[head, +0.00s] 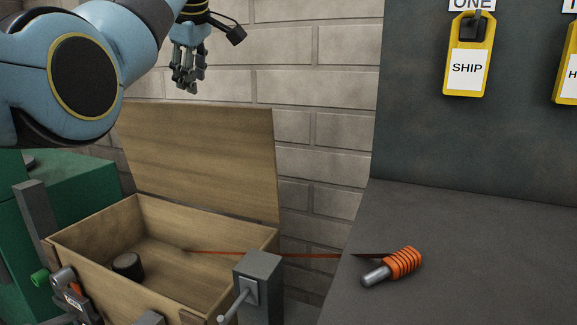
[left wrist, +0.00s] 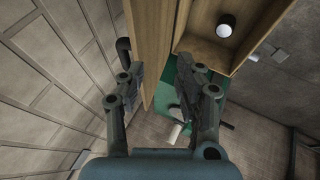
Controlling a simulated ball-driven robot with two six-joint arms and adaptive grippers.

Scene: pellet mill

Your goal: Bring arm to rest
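My left arm comes in from the upper left of the head view. Its gripper (head: 187,78) hangs fingers down in front of the brick wall, above the raised lid of a wooden box. In the left wrist view the two fingers of this gripper (left wrist: 164,82) stand well apart with nothing between them. Beyond them show the wooden lid edge and the box. My right gripper is in neither view.
The open wooden box (head: 205,283) has its lid (head: 205,160) raised and a dark cylinder (head: 127,265) inside. An orange-gripped tool (head: 403,263) lies on the grey bench (head: 480,270). A yellow tag (head: 468,65) reading SHIP hangs on the dark panel.

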